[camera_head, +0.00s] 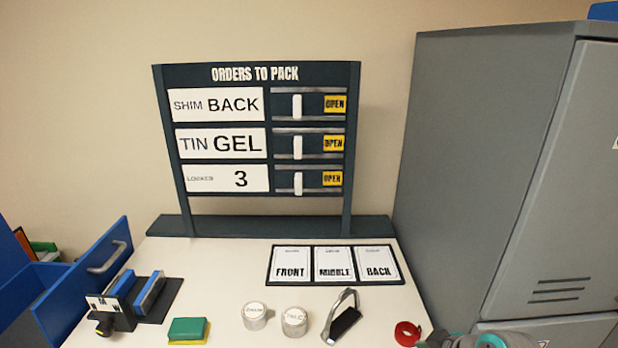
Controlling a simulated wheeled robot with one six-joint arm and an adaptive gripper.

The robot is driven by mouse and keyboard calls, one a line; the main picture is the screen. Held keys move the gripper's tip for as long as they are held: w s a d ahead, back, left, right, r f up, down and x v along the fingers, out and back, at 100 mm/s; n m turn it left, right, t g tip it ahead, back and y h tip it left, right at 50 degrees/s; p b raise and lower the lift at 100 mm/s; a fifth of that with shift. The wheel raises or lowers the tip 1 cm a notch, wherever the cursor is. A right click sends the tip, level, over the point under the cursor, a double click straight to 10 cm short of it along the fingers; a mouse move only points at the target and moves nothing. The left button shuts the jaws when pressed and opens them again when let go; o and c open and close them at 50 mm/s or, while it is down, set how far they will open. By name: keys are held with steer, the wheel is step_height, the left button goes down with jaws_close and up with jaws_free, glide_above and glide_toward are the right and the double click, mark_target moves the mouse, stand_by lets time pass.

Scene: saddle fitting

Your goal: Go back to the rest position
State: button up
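My gripper is not in view. Grey and teal rounded parts at the bottom right edge look like my own arm, cut off by the frame. The order board (256,72) stands upright at the back of the white table (220,265). Its rows read SHIM BACK, TIN GEL and LOCKER 3, each with a white slider and a yellow OPEN tag. Two round tins (255,316) (294,321) stand at the table's front; their lid lettering is too small to read surely. A metal stirrup (343,318) with a black tread lies right of them.
A dark panel (270,264) bears FRONT, MIDDLE and BACK cards. A red ring (407,333) lies front right. A green and yellow block (187,329) and a black rack (165,299) with blue pieces sit left. A blue drawer (85,290) flanks the left; a grey locker (480,160) the right.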

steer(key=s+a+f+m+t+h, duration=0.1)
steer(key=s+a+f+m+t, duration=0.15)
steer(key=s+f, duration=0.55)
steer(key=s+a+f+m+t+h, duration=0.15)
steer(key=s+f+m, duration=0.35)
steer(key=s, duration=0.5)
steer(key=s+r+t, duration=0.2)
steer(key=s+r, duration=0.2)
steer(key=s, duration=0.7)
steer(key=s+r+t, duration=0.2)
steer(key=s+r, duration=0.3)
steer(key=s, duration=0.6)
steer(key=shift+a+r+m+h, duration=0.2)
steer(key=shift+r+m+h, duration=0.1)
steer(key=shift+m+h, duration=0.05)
